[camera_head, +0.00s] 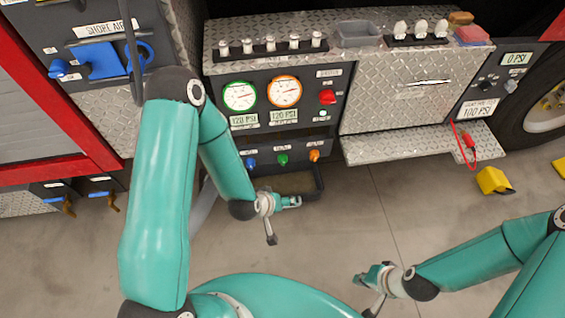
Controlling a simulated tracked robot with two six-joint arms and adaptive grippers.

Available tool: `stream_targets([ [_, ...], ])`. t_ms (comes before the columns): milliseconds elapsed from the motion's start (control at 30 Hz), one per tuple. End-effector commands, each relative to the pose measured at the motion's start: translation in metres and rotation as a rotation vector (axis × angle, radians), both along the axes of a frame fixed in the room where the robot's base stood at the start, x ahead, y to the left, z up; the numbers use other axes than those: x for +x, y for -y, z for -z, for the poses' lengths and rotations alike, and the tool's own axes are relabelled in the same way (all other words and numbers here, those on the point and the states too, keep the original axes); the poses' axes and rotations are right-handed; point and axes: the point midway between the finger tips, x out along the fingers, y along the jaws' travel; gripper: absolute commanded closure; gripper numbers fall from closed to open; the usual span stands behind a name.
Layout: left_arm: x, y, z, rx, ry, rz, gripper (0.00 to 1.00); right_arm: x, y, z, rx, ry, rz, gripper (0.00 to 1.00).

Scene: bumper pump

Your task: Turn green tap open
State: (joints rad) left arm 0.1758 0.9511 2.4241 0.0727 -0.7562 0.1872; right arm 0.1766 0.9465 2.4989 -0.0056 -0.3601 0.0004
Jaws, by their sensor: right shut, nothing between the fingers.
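The green tap (283,159) is a small knob on the dark panel at the lower front of the truck. It sits between a blue tap (251,162) and an orange tap (314,155). My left gripper (295,201) hangs below and in front of the tap row, apart from the green tap. Its fingers are too small to tell whether they are open or shut. My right gripper (361,279) is over the floor at lower right, shut and empty, well away from the taps.
Above the taps are a green-rimmed gauge (240,95), an orange-rimmed gauge (285,91) and a red knob (327,97). A metal step (420,143) juts out at right. A yellow block (493,181) lies on the floor. The floor between my arms is clear.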

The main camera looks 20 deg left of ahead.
Motion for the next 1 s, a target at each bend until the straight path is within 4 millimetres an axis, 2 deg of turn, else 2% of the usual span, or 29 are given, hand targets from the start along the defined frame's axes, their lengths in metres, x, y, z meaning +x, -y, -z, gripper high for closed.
stream_targets([
  [33, 0.023, -0.01, 0.001, 0.013, 0.073, -0.07, 0.29, 0.0, 0.0, 0.005, 0.0, 0.0, 0.0, 1.0],
  [133, 0.064, -0.03, 0.008, 0.034, 0.223, -0.204, 0.29, 0.0, 0.0, 0.023, 0.0, 0.0, 0.0, 1.0],
  [200, 0.091, -0.044, 0.017, 0.049, 0.334, -0.294, 0.29, 0.0, 0.0, 0.043, 0.0, 0.0, 0.0, 1.0],
  [400, 0.145, -0.076, 0.044, 0.08, 0.623, -0.501, 0.29, 0.0, 0.0, 0.102, 0.0, 0.0, 0.0, 1.0],
  [600, 0.172, -0.093, 0.091, 0.108, 0.88, -0.648, 0.29, 0.0, 0.0, 0.177, 0.0, 0.0, 0.0, 1.0],
  [767, 0.179, -0.094, 0.139, 0.129, 1.021, -0.714, 0.29, 0.0, 0.0, 0.236, 0.0, 0.0, 0.0, 1.0],
  [867, 0.181, -0.089, 0.176, 0.141, 1.072, -0.731, 0.29, 0.0, 0.0, 0.272, 0.0, 0.0, 0.0, 1.0],
  [1000, 0.182, -0.078, 0.237, 0.148, 1.088, -0.731, 0.29, 0.0, 0.0, 0.322, 0.0, 0.0, 0.0, 1.0],
])
